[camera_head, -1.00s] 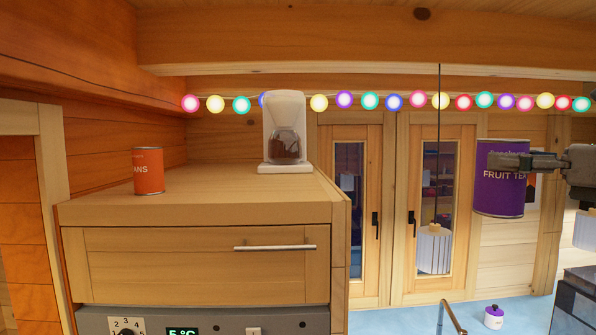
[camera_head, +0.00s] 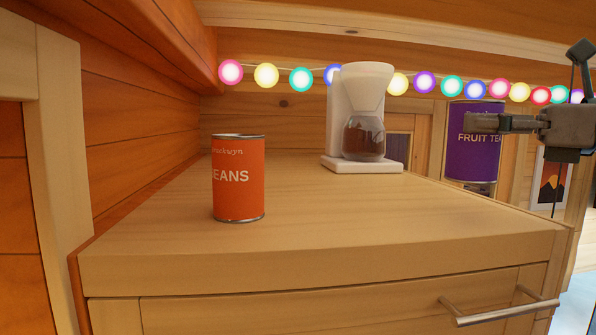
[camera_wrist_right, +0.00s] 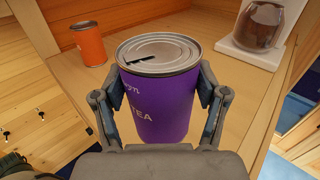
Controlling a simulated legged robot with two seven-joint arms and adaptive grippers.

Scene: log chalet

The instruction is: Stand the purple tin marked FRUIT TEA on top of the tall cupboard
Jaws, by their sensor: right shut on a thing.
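The purple tin marked FRUIT TEA (camera_head: 474,152) is upright at the right in the head view. My right gripper (camera_head: 503,123) is shut on it from the right. In the right wrist view the tin (camera_wrist_right: 160,105) sits between both fingers of the gripper (camera_wrist_right: 160,95), its silver lid up. The tall cupboard (camera_head: 330,215) has a pale wooden top and fills the lower middle of the head view. The tin appears beside or over the cupboard's right edge; I cannot tell its exact height above the top. My left gripper is not in view.
An orange BEANS tin (camera_head: 238,180) stands on the cupboard top towards the left. A white coffee maker (camera_head: 366,115) stands at the back right of the top. The front middle and right of the top are clear. Wooden wall closes the left side.

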